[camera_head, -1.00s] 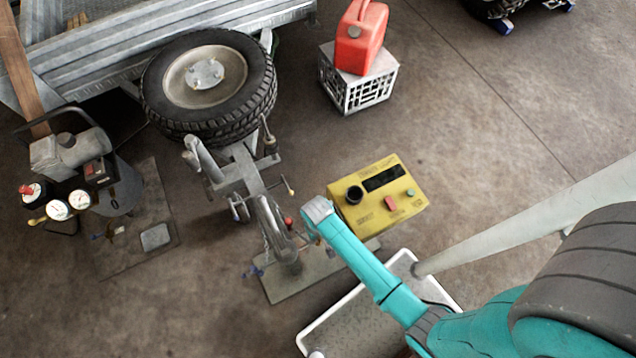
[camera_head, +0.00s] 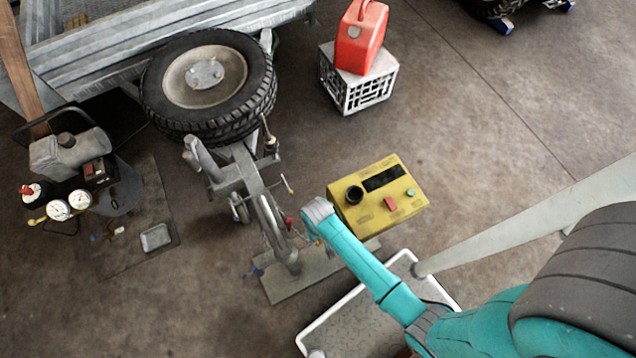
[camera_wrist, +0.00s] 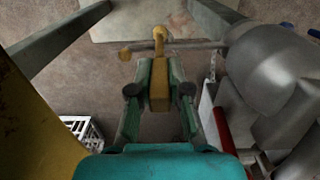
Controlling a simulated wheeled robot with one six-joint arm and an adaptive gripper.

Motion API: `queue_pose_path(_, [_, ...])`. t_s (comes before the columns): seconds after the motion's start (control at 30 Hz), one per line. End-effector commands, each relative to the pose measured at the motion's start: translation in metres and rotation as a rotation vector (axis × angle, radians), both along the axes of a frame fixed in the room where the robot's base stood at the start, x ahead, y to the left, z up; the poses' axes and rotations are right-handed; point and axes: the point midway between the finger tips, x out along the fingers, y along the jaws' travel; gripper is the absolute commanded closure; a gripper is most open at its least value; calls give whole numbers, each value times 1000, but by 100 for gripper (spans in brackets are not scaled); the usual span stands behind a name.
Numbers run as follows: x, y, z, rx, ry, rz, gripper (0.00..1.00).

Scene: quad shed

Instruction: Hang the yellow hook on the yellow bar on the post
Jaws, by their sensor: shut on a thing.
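In the wrist view my gripper (camera_wrist: 159,88) is shut on the yellow hook (camera_wrist: 159,70), whose body lies between the two fingers. The hook's narrow upper end points away from me and crosses a thin horizontal bar (camera_wrist: 190,45). In the head view my arm ends beside the trailer coupling, and the fingers and hook are hidden there.
The grey trailer coupling (camera_head: 268,215) stands close left of my arm, and shows large at right in the wrist view (camera_wrist: 270,65). A yellow control box (camera_head: 385,208) is just right. A tyre (camera_head: 160,120), compressor (camera_head: 70,160) and red can on a crate (camera_head: 345,90) stand around.

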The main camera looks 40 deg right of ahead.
Motion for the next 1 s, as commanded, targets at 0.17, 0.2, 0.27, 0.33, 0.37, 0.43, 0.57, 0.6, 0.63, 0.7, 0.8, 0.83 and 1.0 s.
queue_pose_path(0.17, [0, 0, -4, 0, -1, 0, 100])
queue_pose_path(0.2, [0, 0, -5, 0, -1, 0, 100])
queue_pose_path(0.27, [0, 0, -6, 0, -1, 0, 100])
queue_pose_path(0.33, [0, 0, -7, 0, -1, 0, 100])
queue_pose_path(0.37, [0, 0, -8, 0, 0, 0, 100])
queue_pose_path(0.43, [0, 0, -10, 0, 0, 0, 100])
queue_pose_path(0.57, [0, 0, -12, 0, 0, 0, 100])
queue_pose_path(0.6, [0, 0, -13, 0, -1, 0, 100])
queue_pose_path(0.63, [0, 0, -14, 0, -1, 0, 100])
queue_pose_path(0.7, [1, 0, -15, 0, -1, 0, 100])
queue_pose_path(0.8, [1, 0, -17, 0, -1, 0, 100])
queue_pose_path(0.83, [1, 0, -18, 0, -1, 0, 100])
queue_pose_path(1.0, [0, 0, -22, 0, 0, 0, 100])
